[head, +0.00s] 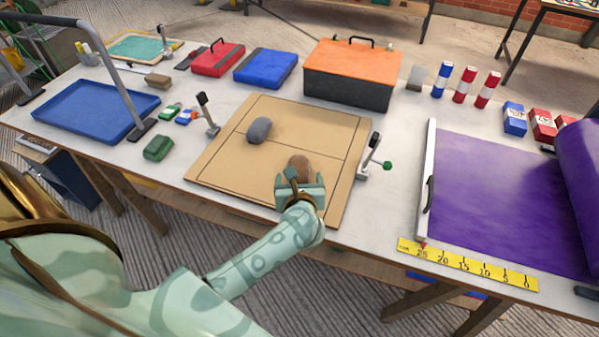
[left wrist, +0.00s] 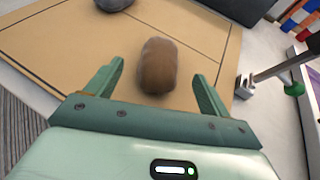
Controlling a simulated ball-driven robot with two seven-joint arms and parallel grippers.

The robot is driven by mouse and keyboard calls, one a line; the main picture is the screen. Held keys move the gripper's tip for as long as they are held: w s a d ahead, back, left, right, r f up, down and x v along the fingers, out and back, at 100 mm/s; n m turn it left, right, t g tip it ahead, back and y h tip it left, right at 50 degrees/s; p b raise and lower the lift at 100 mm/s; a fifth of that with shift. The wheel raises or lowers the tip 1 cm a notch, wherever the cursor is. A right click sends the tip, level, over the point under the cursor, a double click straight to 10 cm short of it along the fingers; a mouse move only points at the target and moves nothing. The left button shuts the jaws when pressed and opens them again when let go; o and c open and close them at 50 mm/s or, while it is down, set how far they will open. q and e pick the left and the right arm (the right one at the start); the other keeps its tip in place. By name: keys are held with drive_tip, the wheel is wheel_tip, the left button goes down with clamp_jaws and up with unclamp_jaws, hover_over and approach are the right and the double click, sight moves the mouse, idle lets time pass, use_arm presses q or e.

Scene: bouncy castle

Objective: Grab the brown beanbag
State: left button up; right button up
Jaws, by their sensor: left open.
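The brown beanbag (head: 300,166) lies on the tan board (head: 340,120) near its front edge. In the left wrist view the brown beanbag (left wrist: 158,66) sits ahead of and between the two open fingers, apart from both. My left gripper (head: 299,183) is open and empty just in front of the beanbag; its fingers also show in the left wrist view (left wrist: 158,78). In the head view the gripper hides the beanbag's near end. My right gripper is in neither view.
A grey beanbag (head: 259,130) lies further back on the board. Clamps (head: 208,115) stand at the board's left and right edges. A green beanbag (head: 158,147), a blue tray (head: 75,108), an orange-lidded toolbox (head: 350,75) and purple fabric (head: 490,195) surround the board.

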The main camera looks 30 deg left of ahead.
sight(299, 169)
use_arm(q)
drive_tip(key=shift+x, duration=1.15)
drive_tip(key=b+x, duration=0.1)
drive_tip(key=x, duration=0.1)
drive_tip(key=b+x, duration=0.1)
drive_tip(key=x, duration=0.1)
drive_tip(key=shift+w+f, duration=0.1)
drive_tip(key=shift+f, duration=0.4)
drive_tip(key=shift+w+a+f, duration=0.1)
drive_tip(key=shift+w+a, duration=0.1)
drive_tip(key=shift+w, duration=0.2)
